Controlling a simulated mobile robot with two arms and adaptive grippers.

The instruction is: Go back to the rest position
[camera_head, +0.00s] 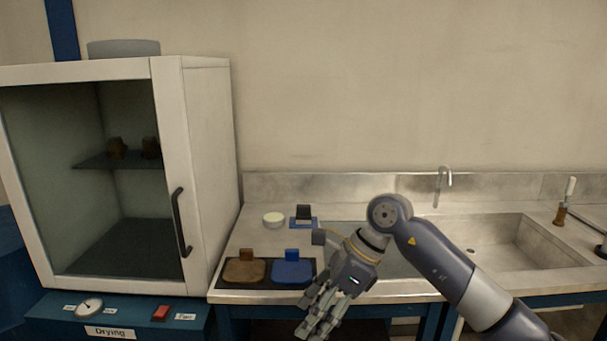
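My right gripper (315,317) hangs over the front edge of the counter near the middle of the view, pointing down and to the left. Its fingers look extended and apart, with nothing visible between them. Its arm comes in from the lower right and crosses in front of the sink area. My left gripper is not in view.
A drying cabinet (205,150) with a dark handle stands at left. On the counter (250,225) are a brown pad (244,271), a blue pad (293,272), a round white dish (273,219) and a dark block (303,212). A sink (485,245) is at right.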

